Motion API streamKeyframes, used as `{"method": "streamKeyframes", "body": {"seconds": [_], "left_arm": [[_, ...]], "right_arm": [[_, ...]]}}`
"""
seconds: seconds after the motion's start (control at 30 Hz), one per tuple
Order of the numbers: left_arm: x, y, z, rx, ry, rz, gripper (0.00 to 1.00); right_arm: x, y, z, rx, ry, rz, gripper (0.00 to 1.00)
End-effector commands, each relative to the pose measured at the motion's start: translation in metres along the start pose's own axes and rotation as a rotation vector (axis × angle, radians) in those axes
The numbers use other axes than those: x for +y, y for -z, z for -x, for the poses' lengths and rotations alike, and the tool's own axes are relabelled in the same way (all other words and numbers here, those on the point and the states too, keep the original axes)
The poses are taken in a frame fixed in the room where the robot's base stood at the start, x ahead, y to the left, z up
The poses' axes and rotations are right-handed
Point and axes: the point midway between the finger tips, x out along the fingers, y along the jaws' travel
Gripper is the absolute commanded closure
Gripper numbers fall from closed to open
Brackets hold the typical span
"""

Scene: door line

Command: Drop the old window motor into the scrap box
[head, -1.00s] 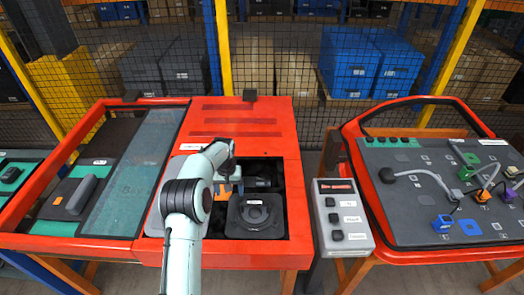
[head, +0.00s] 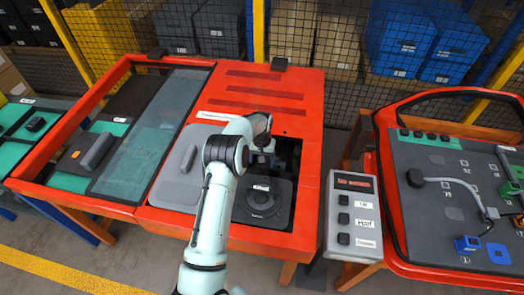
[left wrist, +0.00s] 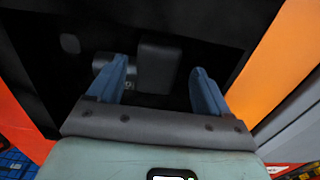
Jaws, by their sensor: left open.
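My left gripper (head: 264,160) is open over the dark opening in the red door panel (head: 225,120). In the left wrist view its two blue fingers (left wrist: 158,85) stand apart, pointing into the opening. A dark blocky part with a grey cylinder beside it, which looks like the old window motor (left wrist: 158,65), lies beyond and between the fingertips. I cannot tell whether they touch it. In the head view my arm and gripper hide most of it. No scrap box can be made out for sure. My right gripper is not in view.
A round black speaker (head: 263,200) sits in the front of the opening. A grey button box (head: 353,215) stands to the right, before a second door station (head: 455,190). A glass-panelled frame (head: 150,115) lies left. Wire mesh closes the back.

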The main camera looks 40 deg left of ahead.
Motion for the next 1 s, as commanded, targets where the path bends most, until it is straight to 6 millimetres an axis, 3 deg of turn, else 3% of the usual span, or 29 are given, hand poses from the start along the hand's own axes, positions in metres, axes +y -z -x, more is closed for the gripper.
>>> {"method": "streamKeyframes", "body": {"seconds": [0.1,0.3,0.73,0.77,0.93,0.97,1.0], "left_arm": [[0.000,0.000,-0.023,-0.002,0.000,0.000,0.21],[0.000,0.001,-0.049,0.000,0.000,0.001,0.21],[0.000,0.001,-0.059,0.002,0.000,0.001,0.21],[0.000,0.001,-0.059,0.002,0.000,0.001,0.25],[0.000,0.001,-0.059,0.002,0.000,0.001,0.80],[0.000,0.001,-0.059,0.002,0.000,0.001,0.33],[0.000,0.001,-0.059,0.002,0.000,0.001,0.46]], "right_arm": [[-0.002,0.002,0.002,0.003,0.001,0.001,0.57],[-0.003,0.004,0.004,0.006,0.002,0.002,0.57],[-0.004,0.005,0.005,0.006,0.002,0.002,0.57],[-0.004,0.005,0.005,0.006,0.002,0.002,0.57],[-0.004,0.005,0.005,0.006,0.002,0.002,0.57],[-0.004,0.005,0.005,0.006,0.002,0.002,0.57],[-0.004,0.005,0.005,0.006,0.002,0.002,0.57]]}}
